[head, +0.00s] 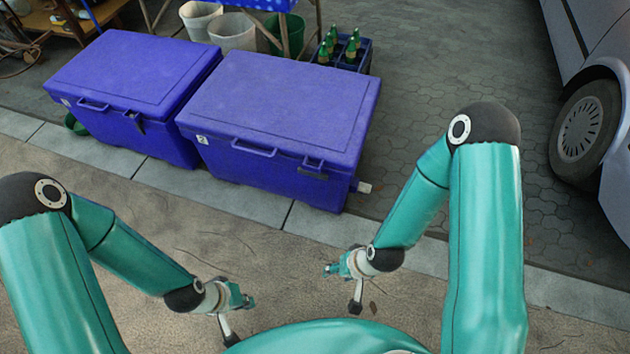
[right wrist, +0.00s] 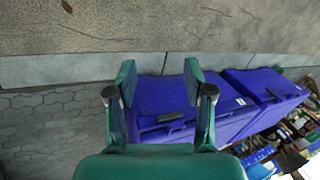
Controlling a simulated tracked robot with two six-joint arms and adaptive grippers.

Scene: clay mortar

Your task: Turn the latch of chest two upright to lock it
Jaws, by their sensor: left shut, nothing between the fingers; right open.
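Two closed blue chests stand side by side, a left chest (head: 130,65) and a right chest (head: 280,95). The left chest's dark latch (head: 135,120) looks tilted or near upright. My left gripper (head: 248,301) is shut and empty, low in front of the chests. My right gripper (head: 329,270) is open and empty, apart from the right chest, its fingers (right wrist: 159,72) framing part of it.
A crate of green bottles (head: 345,52) stands behind the right chest. Buckets (head: 232,32) stand at the back. A parked car (head: 590,110) is at the right. The ground before the chests is clear.

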